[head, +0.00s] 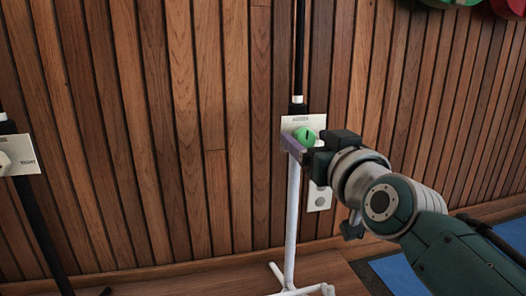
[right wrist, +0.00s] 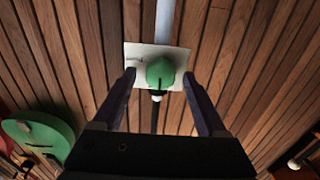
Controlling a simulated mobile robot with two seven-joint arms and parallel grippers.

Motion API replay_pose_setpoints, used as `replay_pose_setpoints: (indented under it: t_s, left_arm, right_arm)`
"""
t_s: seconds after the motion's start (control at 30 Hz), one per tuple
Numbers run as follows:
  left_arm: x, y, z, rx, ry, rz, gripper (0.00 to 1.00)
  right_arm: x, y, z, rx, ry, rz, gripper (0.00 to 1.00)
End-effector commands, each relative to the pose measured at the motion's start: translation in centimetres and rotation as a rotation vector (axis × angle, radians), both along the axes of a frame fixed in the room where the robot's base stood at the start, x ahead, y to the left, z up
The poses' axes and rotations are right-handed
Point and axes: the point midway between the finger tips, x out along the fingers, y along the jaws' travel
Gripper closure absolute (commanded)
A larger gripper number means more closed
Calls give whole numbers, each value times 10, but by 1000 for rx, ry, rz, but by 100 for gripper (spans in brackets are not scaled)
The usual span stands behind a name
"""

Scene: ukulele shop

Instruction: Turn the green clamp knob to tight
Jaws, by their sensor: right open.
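The green clamp knob (head: 305,136) is round with a dark line on it. It sits on a pale plate (head: 289,122) on an upright stand, where a black pole meets a white one; lettering on the plate is too small to read. My right gripper (head: 299,147) is at the knob, partly hiding it and the plate. In the right wrist view the knob (right wrist: 160,72) lies between the two open fingers (right wrist: 159,76), with a gap visible on each side. Whether the fingertips reach as deep as the knob is unclear. My left gripper is not in view.
A second stand with a pale plate (head: 22,155) and a whitish knob is at the left edge. A wooden slat wall (head: 215,130) stands behind. A white wall plate (head: 320,196) is below my gripper. Blue mats (head: 400,274) lie at lower right.

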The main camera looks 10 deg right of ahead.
Motion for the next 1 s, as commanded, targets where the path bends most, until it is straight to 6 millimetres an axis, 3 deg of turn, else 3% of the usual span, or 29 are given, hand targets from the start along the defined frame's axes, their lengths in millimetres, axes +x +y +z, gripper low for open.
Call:
replay_pose_setpoints:
  t_s: [0.37, 1.0]
  left_arm:
    - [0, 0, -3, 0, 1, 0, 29]
    - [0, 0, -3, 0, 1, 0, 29]
  right_arm:
    - [5, 0, 1, 0, 1, 0, 27]
    - [4, 0, 0, -1, 1, 0, 99]
